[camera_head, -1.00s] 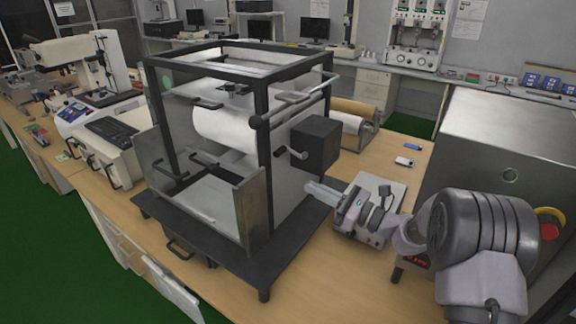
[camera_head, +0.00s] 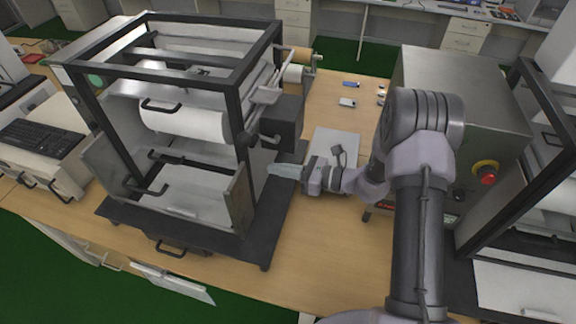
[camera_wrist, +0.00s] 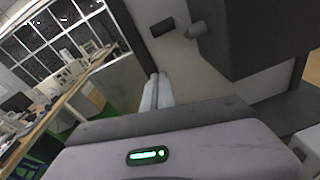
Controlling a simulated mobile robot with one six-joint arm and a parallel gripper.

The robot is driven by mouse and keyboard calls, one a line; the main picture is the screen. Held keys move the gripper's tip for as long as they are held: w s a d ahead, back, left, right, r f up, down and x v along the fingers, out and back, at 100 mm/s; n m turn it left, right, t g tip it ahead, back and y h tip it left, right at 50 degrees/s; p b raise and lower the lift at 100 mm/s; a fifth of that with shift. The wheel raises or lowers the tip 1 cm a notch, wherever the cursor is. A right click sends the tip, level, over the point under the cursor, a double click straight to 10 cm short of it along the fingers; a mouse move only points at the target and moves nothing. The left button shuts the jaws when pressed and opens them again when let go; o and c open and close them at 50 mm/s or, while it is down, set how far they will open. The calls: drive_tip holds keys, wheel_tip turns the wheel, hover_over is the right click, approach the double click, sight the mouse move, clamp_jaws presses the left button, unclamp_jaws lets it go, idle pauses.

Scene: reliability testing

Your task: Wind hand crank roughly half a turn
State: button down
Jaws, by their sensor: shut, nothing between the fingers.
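In the wrist view the crank (camera_wrist: 164,27) is at the top middle, left of the black box (camera_wrist: 255,35). My gripper (camera_head: 270,169) is just below the crank in the head view, pointing left at the machine's side panel. Its fingers are shut together and empty, and they also show in the wrist view (camera_wrist: 156,92). They look apart from the crank; the exact gap in depth cannot be told.
The machine has a white roll (camera_head: 190,122) inside and a dark base plate (camera_head: 240,238). A grey flat device (camera_head: 333,146) lies beside my gripper. A metal cabinet with a red button (camera_head: 487,178) stands right of my arm. The table front (camera_head: 310,245) is clear.

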drive_tip(key=a+r, duration=0.1)
drive_tip(key=w+a+r, duration=0.2)
drive_tip(key=a, duration=0.1)
drive_tip(key=shift+w+r, duration=0.2)
drive_tip(key=shift+w, duration=0.05)
drive_tip(key=shift+f+b, duration=0.15)
drive_tip(key=shift+b, duration=0.2)
